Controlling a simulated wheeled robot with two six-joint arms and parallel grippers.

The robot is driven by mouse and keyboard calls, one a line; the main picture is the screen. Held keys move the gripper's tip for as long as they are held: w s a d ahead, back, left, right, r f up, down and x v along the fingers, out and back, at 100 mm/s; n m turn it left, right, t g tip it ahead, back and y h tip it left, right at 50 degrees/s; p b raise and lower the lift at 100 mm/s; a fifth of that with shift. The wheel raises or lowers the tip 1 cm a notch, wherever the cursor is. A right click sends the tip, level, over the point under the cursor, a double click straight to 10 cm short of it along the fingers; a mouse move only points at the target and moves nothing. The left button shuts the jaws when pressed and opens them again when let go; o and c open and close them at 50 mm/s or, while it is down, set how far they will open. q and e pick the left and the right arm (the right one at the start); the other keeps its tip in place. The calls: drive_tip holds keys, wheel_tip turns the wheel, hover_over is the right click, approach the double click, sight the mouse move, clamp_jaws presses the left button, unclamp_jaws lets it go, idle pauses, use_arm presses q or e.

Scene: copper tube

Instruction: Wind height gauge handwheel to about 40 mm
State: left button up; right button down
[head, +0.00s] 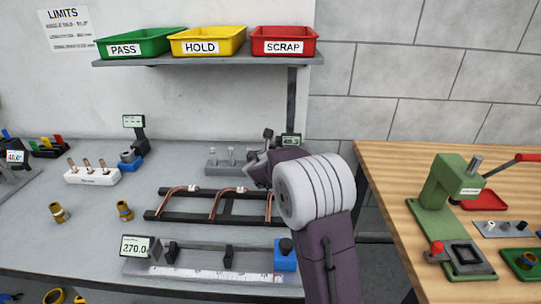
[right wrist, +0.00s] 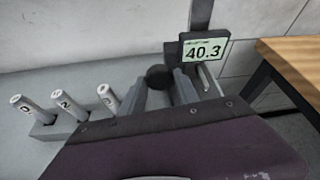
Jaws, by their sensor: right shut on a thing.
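The height gauge stands at the back of the grey bench, with a dark upright column (head: 291,100) and a small display (head: 290,140). In the right wrist view its display (right wrist: 205,50) reads 40.3. A dark round handwheel knob (right wrist: 158,76) sits between the fingertips of my right gripper (right wrist: 160,88), which is shut on it. In the head view my right arm hides most of the gauge's lower part, and the gripper (head: 266,147) is only partly visible. My left gripper is not in view.
A grey block with several numbered pins (right wrist: 65,105) stands just left of the gripper. Copper tubes lie on a dark rack (head: 230,208) in front. A ruler fixture (head: 205,272) reading 270.0 is nearer. A wooden table (head: 390,165) with a green press is at right.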

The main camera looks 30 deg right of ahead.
drive_tip(key=shift+f, duration=0.1)
drive_tip(key=c, duration=0.9)
unclamp_jaws()
drive_tip(key=v, duration=0.9)
drive_tip(key=shift+p, duration=0.35)
